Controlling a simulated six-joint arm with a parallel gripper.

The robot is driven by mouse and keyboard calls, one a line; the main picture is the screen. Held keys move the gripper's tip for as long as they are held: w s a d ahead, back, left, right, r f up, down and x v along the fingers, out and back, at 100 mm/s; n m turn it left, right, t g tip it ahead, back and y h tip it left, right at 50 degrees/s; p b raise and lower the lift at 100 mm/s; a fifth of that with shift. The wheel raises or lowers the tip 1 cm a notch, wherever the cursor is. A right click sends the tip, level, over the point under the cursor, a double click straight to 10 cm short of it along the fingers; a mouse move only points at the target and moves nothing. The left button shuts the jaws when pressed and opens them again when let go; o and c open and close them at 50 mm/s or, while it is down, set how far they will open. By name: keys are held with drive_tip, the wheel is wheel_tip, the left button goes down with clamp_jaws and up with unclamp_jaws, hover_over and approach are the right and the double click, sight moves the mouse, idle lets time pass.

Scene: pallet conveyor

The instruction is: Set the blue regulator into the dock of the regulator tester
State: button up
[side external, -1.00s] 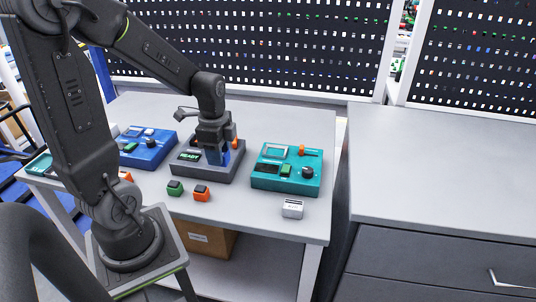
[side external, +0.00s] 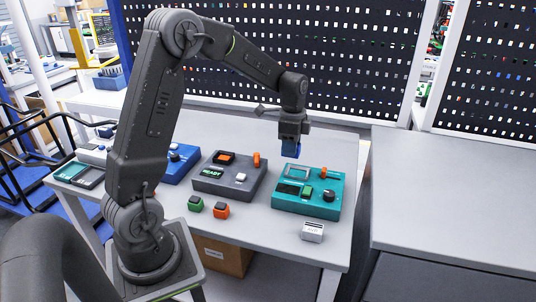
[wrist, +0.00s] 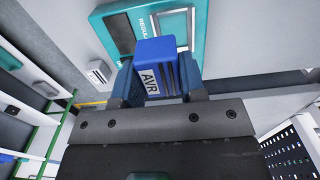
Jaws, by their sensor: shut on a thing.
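My gripper (side external: 291,140) is shut on the blue regulator (side external: 291,150), held in the air above the back of the teal regulator tester (side external: 330,210). In the wrist view the regulator (wrist: 155,52) has a pale label reading "AVR" and sits between the two fingers. The tester (wrist: 108,10) carries part of a "REGUL..." label. Its pale-framed square dock (side external: 297,171) is at the back left, with an orange lever (side external: 323,172) beside it. In the wrist view the regulator covers part of the dock frame (wrist: 193,30); it is apart from the tester.
A dark grey device (side external: 228,190) reading "READY" stands left of the tester, with a blue device (side external: 178,168) farther left. Green (side external: 195,204) and orange (side external: 221,210) blocks and a white block (side external: 312,232) lie along the front. A pegboard (side external: 360,60) rises behind.

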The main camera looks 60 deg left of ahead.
drive_tip(key=w, duration=0.2)
drive_tip(key=shift+w+f, duration=0.2)
drive_tip(key=shift+w, duration=0.1)
hover_over(297, 173)
drive_tip(key=shift+f, duration=2.6)
drive_tip(key=shift+d+f, duration=0.1)
drive_tip(key=shift+f, duration=0.8)
drive_tip(key=o, duration=1.5)
drive_tip(key=shift+r, duration=0.1)
wheel_tip(297, 173, up, 7)
